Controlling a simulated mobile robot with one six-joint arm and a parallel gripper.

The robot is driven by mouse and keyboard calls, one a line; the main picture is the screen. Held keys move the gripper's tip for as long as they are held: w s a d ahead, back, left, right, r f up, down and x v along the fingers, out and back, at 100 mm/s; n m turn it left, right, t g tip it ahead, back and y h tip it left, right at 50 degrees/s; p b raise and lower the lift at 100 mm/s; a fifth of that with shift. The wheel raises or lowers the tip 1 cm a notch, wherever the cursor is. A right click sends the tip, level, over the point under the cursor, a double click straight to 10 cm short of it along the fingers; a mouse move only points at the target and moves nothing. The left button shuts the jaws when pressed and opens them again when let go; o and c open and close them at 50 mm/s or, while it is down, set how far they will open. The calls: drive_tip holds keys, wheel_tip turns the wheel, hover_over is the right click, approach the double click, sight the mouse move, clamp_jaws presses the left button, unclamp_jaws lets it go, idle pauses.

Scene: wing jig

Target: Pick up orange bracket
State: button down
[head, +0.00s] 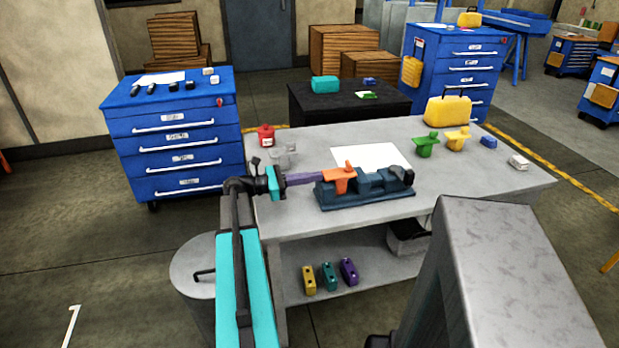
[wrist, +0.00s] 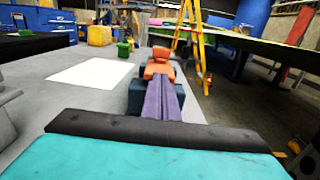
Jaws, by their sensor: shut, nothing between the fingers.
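The orange bracket (head: 341,181) sits on the left part of a dark blue vise-like fixture (head: 352,200) on the grey workbench. In the wrist view the bracket (wrist: 158,64) is straight ahead, upright above the dark fixture (wrist: 135,97). My gripper (head: 322,178) comes in from the left, roughly level with the bracket. Its long purple fingers (wrist: 160,84) are shut together, with nothing between them. Their tips are close in front of the bracket; I cannot tell whether they touch it. The bracket's lower part is partly hidden by the fingers in the wrist view.
A white sheet (head: 370,158) lies behind the fixture. A red container (head: 266,136) stands at the bench's back left. A green bracket (head: 426,147), yellow bracket (head: 457,140) and yellow case (head: 448,110) are at the back right. The bench's front right is clear.

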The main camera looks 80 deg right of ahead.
drive_tip(key=shift+p+x, duration=0.6)
drive_tip(key=shift+x, duration=0.4)
drive_tip(key=v, duration=1.4)
